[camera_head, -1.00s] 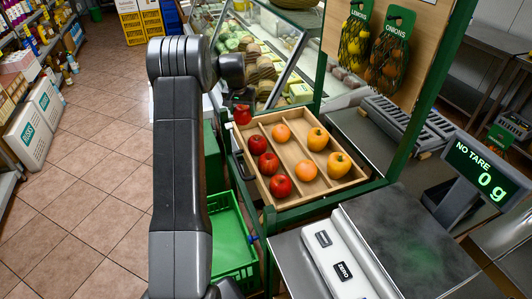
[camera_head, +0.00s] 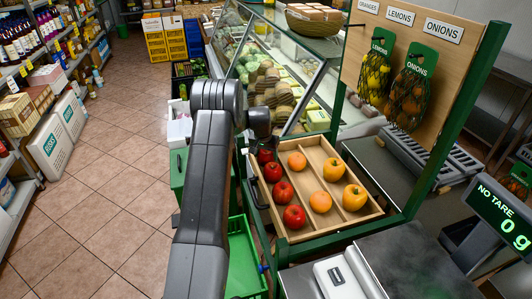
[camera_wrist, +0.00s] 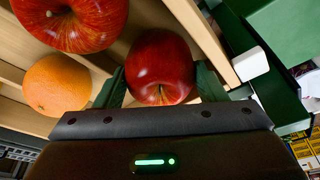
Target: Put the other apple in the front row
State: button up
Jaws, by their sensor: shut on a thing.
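My gripper (camera_wrist: 163,82) is shut on a red apple (camera_wrist: 160,60), with a finger on each side of it. In the head view this apple (camera_head: 265,155) is at the far end of the left compartment of the wooden tray (camera_head: 340,228); I cannot tell whether it touches the tray floor. Three more red apples (camera_head: 272,172) (camera_head: 283,192) (camera_head: 294,216) lie in a line in that compartment, towards the near edge. One of them also shows in the wrist view (camera_wrist: 75,18). My arm hides part of the tray's far left corner.
A green crate (camera_head: 243,262) is low at the left. The green post (camera_head: 460,110) and scale display (camera_head: 503,216) stand right.

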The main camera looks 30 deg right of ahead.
jog(key=o, duration=0.8)
jog(key=shift+r, duration=0.25)
jog(key=b+v, duration=0.2)
jog(key=v, duration=1)
jog(key=shift+s+f, duration=0.1)
